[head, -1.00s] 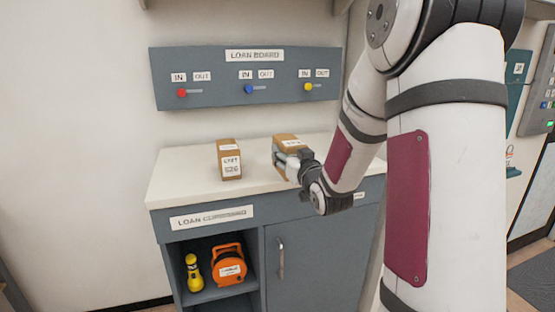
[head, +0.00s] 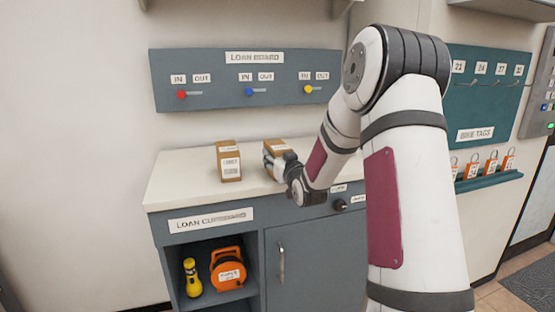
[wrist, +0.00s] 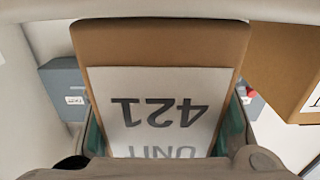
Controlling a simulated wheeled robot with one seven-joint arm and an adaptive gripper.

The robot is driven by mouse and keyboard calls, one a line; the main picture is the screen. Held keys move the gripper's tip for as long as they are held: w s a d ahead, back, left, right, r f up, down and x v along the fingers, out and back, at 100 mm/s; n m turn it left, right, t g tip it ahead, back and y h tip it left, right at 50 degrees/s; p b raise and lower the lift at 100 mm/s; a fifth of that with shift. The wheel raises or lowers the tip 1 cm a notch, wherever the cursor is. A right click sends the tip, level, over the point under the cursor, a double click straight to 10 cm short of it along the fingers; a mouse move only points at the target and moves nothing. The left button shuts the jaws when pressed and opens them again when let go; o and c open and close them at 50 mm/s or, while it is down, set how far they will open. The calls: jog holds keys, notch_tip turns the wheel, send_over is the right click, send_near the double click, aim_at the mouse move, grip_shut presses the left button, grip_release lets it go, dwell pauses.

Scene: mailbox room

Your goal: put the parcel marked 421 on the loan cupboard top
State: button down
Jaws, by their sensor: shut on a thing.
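The brown parcel marked 421 (wrist: 160,45) fills the middle of the wrist view, its white label upside down there. My gripper (head: 273,163) is shut on it, with a finger on each side. In the head view the parcel (head: 279,146) is at the loan cupboard top (head: 185,185), right of its middle. My gripper covers its lower part, so I cannot tell whether it touches the top. The cupboard is grey-blue with a pale top.
Another brown parcel (head: 229,160) stands upright on the top, left of the held one; its label is too small to read surely. The loan board (head: 215,65) is on the wall behind. A yellow torch (head: 192,278) and orange reel (head: 228,272) sit in the open shelf below.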

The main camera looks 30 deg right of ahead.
dwell(0.3)
jog(key=c, duration=0.7)
grip_release()
jog(key=shift+f, duration=0.1)
jog(key=shift+s+p, duration=0.2)
jog(key=shift+p, duration=0.1)
jog(key=v, duration=1.3)
jog(key=shift+s+a+r+p, duration=0.15)
jog(key=shift+s+r+p, duration=0.05)
jog(key=shift+p, duration=0.15)
